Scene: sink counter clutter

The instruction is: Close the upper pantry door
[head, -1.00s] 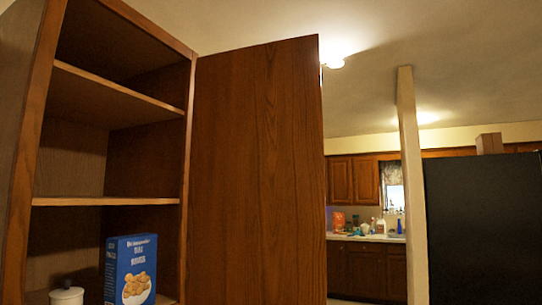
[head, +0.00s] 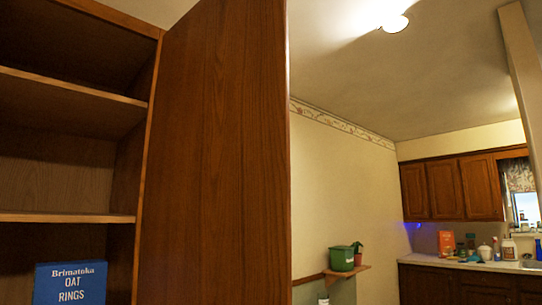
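The upper pantry door (head: 215,165) is a tall brown wooden panel. It stands open, hinged on the right side of the pantry cabinet (head: 148,130) and swung out toward me. The cabinet's inside is exposed at the left, with wooden shelves (head: 70,217). A blue cereal box (head: 70,284) marked "Brimatoka Oat Rings" stands low in the cabinet, its bottom cut off by the picture edge. No handle shows on the face of the door that I see. Neither of my grippers is in view.
Beyond the door, a small wooden wall shelf (head: 362,267) holds a green pot (head: 342,258). A counter (head: 470,264) with several items and wall cabinets (head: 447,190) stand at the far right. The air right of the door looks free.

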